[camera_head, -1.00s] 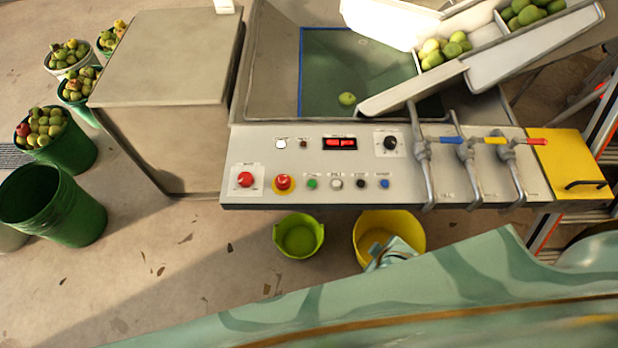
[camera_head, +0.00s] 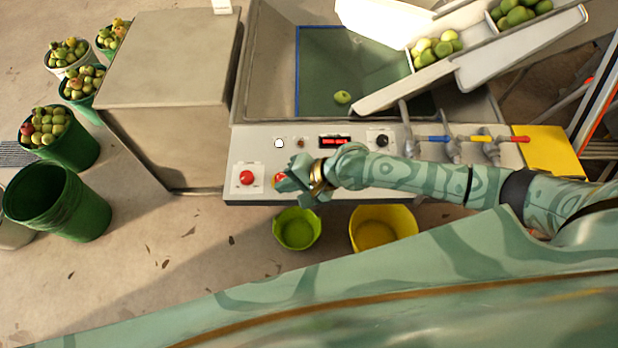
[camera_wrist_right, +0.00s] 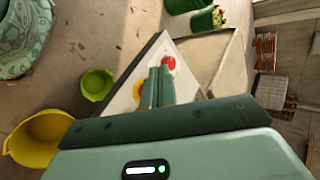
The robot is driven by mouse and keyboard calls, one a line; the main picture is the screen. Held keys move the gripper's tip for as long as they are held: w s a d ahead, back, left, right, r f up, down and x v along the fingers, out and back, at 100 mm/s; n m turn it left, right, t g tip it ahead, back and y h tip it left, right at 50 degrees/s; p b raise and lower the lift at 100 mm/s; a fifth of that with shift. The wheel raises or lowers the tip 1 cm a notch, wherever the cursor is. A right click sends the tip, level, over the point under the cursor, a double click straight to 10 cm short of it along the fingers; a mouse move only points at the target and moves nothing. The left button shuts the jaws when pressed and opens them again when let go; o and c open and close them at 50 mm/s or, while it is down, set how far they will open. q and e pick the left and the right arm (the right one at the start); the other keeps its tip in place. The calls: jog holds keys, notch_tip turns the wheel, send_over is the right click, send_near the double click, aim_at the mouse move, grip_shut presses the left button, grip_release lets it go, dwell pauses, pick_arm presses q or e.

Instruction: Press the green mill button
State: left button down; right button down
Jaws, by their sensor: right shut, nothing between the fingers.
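The control panel (camera_head: 236,193) runs along the front of the machine. The green button, seen earlier right of the yellow-ringed red button, is hidden behind my right gripper and wrist. My right gripper (camera_head: 281,186) is shut and empty, over the panel beside the yellow-ringed red button (camera_head: 279,178), which it partly covers. In the right wrist view the shut fingers (camera_wrist_right: 160,82) point over the panel, near a red button (camera_wrist_right: 168,62) and the yellow ring (camera_wrist_right: 137,93). Contact with the panel cannot be told. My left gripper is not in view.
Another red button (camera_head: 246,177) sits at the panel's left end. Levers with blue, yellow and red handles (camera_head: 480,138) stand at the right. A lime-green bucket (camera_head: 297,229) and a yellow bucket (camera_head: 383,228) stand below the panel's front edge. A grey box (camera_head: 170,60) adjoins the left.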

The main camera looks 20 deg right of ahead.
jog(key=w+d+f+m+t+h, duration=0.1)
jog(key=w+d+m, duration=0.5)
jog(key=d+m, duration=0.2)
jog(key=shift+w+d+f, duration=0.3)
jog(key=shift+d+f, duration=0.05)
jog(key=shift+d, duration=0.1)
notch_tip(320, 180, down, 8)
jog(key=b, duration=0.7)
jog(key=shift+r, duration=0.25)
jog(key=shift+f+b, duration=0.55)
jog(key=shift+f, duration=0.1)
dwell(0.5)
jog(key=shift+f, duration=0.4)
